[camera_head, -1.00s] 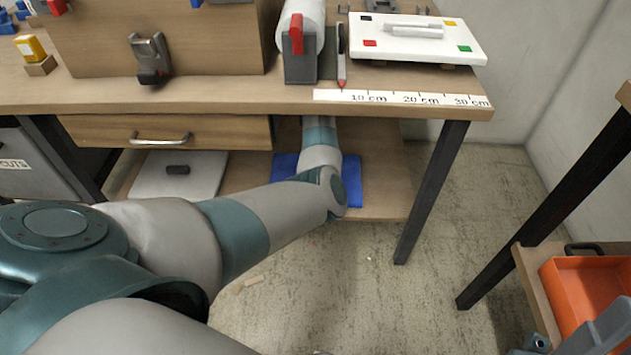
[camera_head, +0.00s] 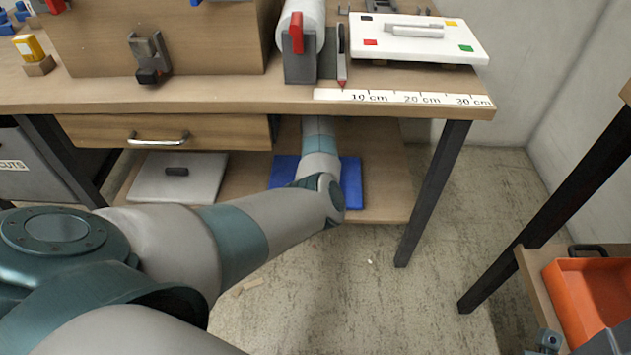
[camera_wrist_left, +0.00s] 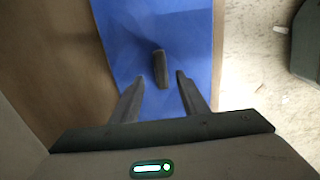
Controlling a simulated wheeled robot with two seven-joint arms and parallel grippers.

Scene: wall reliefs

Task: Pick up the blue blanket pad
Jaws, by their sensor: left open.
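The blue blanket pad (camera_head: 352,185) lies flat on the lower shelf of the workbench, with my left arm crossing over its middle in the head view. In the left wrist view the blue pad (camera_wrist_left: 195,35) fills the middle, with a small dark upright handle (camera_wrist_left: 159,66) on it. My left gripper (camera_wrist_left: 160,77) is open over the pad, its two fingers either side of the handle's near end. I cannot tell whether the fingers touch the pad. In the head view the gripper is hidden under the bench top. My right gripper is not in view.
A white pad (camera_head: 150,182) with a dark handle lies left of it on the lower shelf (camera_head: 385,190). A drawer (camera_head: 220,132) and the bench top (camera_head: 250,97) are above. A dark leg (camera_head: 430,200) stands right. An orange bin (camera_head: 570,290) is at far right.

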